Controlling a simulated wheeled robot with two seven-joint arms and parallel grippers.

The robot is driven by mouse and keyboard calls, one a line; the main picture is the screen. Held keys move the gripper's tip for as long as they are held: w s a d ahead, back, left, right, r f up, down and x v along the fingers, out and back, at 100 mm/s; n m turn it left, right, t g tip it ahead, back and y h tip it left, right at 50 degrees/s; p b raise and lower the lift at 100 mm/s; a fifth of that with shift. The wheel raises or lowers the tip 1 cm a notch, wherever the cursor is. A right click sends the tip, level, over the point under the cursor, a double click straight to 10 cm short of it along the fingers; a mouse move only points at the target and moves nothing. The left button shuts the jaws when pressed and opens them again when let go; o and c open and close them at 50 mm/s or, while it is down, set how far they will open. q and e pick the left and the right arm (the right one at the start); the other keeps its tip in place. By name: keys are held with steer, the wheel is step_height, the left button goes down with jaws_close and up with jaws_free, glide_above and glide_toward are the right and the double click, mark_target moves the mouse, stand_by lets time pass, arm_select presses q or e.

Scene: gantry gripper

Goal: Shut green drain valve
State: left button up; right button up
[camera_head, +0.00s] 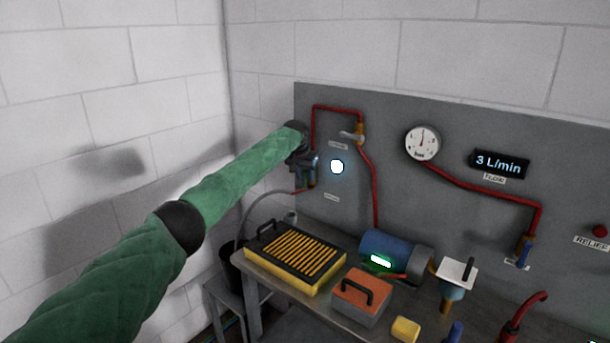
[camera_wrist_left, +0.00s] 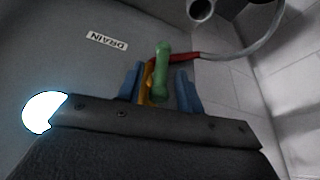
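The green drain valve handle (camera_wrist_left: 161,68) shows in the left wrist view as an upright green lever on a brass body (camera_wrist_left: 147,88), with a red pipe behind it. The DRAIN label (camera_wrist_left: 107,41) is left of it on the grey panel. My left gripper (camera_wrist_left: 159,74) has its two blue fingers apart, one on each side of the valve; I see a gap to the handle on both sides. In the head view my left gripper (camera_head: 305,174) is at the panel's left end and mostly hides the valve. My right gripper is in neither view.
A grey panel (camera_head: 460,125) carries red pipes, a gauge (camera_head: 422,143), a 3 L/min display (camera_head: 500,163) and a blue-handled valve (camera_head: 523,253). Below, a bench holds a yellow-black filter box (camera_head: 295,257), a blue pump (camera_head: 385,247) and an orange box (camera_head: 362,293). A white wall is close on the left.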

arm_select(q)
steer(key=shift+s+r, duration=0.1)
steer(key=shift+r, duration=0.05)
jaws_close()
